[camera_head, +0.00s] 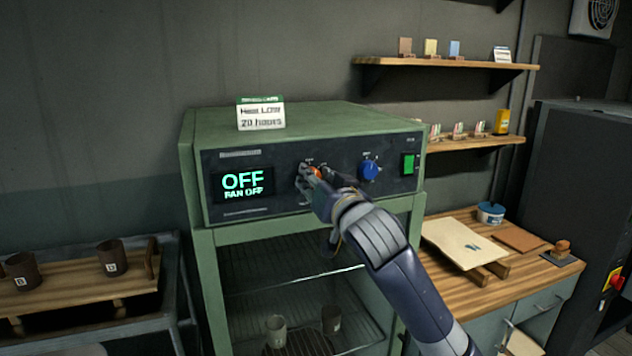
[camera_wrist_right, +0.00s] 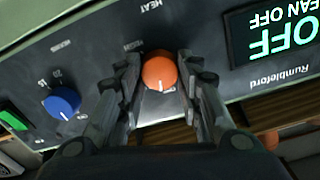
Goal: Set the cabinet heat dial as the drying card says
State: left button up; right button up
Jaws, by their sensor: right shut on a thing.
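The green drying cabinet (camera_head: 310,115) stands in the middle of the head view. Its display (camera_head: 242,185) reads OFF and FAN OFF. The drying card (camera_head: 261,113) on top reads "Heat LOW" and "20 hours". The orange heat dial (camera_head: 315,172) is partly hidden by my right gripper (camera_head: 308,180). In the right wrist view the orange dial (camera_wrist_right: 159,71) sits between the two fingers of my right gripper (camera_wrist_right: 160,85), which is shut on it. The wrist view is upside down. My left gripper is not in view.
A blue dial (camera_head: 369,169) and a green switch (camera_head: 409,164) sit right of the heat dial. Cups stand inside the cabinet. A rack with dark mugs (camera_head: 112,258) is at left. A wooden bench (camera_head: 500,262) is at right, with shelves above.

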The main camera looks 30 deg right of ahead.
jog(key=shift+d+r+m+p, duration=0.1)
jog(key=shift+m+p, duration=0.75)
jog(key=shift+m, duration=2.25)
jog(key=o, duration=1.1)
jog(key=shift+c, duration=0.2)
jog(key=shift+s, duration=0.15)
jog(key=v, duration=0.7)
jog(key=shift+s, duration=0.2)
